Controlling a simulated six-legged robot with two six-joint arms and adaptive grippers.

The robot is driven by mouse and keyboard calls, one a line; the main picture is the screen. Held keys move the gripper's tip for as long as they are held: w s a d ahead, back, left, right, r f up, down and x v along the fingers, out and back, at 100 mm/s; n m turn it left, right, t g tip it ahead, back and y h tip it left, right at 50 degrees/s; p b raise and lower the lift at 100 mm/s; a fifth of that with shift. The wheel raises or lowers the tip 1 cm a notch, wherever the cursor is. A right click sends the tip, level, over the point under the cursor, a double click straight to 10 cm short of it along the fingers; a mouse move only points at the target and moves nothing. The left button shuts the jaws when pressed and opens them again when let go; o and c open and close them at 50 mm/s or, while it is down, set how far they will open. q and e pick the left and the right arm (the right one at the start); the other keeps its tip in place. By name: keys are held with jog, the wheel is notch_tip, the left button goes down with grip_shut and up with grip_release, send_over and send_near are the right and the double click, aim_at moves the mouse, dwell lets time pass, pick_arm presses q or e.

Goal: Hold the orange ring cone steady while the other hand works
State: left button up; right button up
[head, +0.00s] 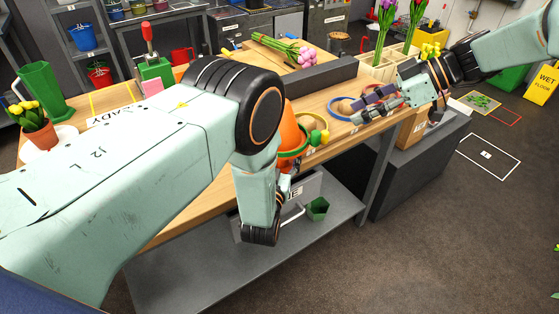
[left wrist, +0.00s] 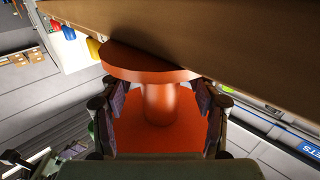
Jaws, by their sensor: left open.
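The orange ring cone (head: 291,133) stands at the table's front edge in the head view, partly hidden behind my left arm. Coloured rings with green and yellow knobs show around its lower part. In the left wrist view the orange cone (left wrist: 160,103) shows a narrow stem and wide discs. My left gripper (left wrist: 160,112) is open, with one finger on each side of the stem; contact cannot be told. Its fingers are mostly hidden in the head view. My right gripper (head: 366,106) appears open and empty beside a blue ring (head: 332,111) on the table.
A dark grey block (head: 315,82) and pink tulips (head: 290,46) lie behind the cone. A wooden crate (head: 378,68) with tulips is at the back right. A potted yellow tulip (head: 40,132) stands at the left. A shelf (head: 330,213) lies below the tabletop.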

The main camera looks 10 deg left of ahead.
pick_arm(q)
jog(key=shift+w, duration=0.1)
jog(key=shift+c, duration=0.2)
jog(key=c, duration=1.2)
jog(key=shift+c, duration=0.2)
